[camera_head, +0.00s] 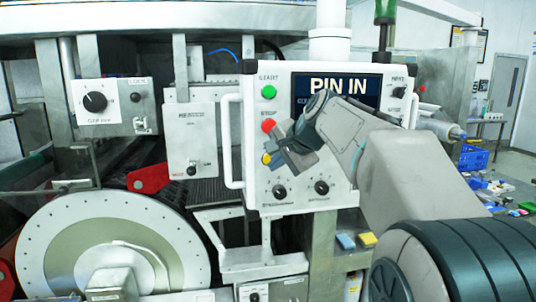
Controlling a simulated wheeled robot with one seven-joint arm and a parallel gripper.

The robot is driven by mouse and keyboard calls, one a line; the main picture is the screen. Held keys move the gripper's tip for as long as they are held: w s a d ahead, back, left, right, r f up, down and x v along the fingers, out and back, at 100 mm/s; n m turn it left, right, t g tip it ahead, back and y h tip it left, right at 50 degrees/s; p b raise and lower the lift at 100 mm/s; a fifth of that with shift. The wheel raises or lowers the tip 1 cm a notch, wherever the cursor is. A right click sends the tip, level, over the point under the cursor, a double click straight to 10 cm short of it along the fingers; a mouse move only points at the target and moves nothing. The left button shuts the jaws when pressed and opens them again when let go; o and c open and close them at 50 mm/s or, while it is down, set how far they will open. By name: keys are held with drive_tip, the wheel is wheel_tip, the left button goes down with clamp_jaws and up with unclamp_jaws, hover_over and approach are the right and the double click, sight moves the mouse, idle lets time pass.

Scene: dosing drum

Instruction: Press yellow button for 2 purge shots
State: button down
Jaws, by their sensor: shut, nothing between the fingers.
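The yellow button (266,159) is on the left side of the white control panel (236,192), below a red button (268,126) and a green button (269,92). My gripper (272,147) is in front of the panel with its fingertips right at the yellow button, overlapping part of it in the picture. The fingers are shut and empty. I cannot tell whether they touch the button. The panel's display (330,86) reads "PIN IN", with smaller text partly hidden by my arm.
Two black knobs (321,187) sit low on the panel, and a white handle (231,140) runs down its left side. A heater box (193,140) and a large round drum plate (112,246) are to the left. A blue crate (473,157) stands at the right.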

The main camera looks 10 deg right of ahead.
drive_tip(key=shift+w, duration=0.55)
idle(1.7)
drive_tip(key=shift+w+p, duration=0.35)
drive_tip(key=shift+w, duration=0.05)
drive_tip(key=shift+w+p, duration=0.3)
drive_tip(key=shift+w, duration=0.1)
idle(0.6)
idle(0.4)
drive_tip(key=shift+s+b, duration=0.5)
drive_tip(key=shift+s, duration=0.3)
